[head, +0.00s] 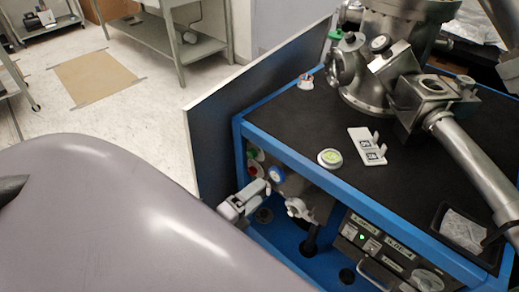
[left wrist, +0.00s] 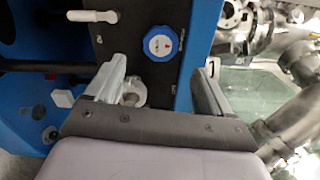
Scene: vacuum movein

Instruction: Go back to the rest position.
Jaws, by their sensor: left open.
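My left gripper (head: 254,194) is in front of the open side of a blue-framed cabinet (head: 243,150) in the head view. In the left wrist view its two fingers (left wrist: 160,82) stand wide apart with nothing clamped between them. A blue round knob (head: 276,174) is just beyond the fingertips; it also shows in the left wrist view (left wrist: 160,43), apart from both fingers. A pale metal fitting (left wrist: 132,92) shows near the left finger. My right gripper is in neither view.
The cabinet's black top carries a metal vacuum chamber (head: 375,60), a white labelled plate (head: 368,146) and a round green-faced disc (head: 329,158). A control panel (head: 375,245) is at lower right. A dark upright panel (head: 245,105) stands left of the cabinet.

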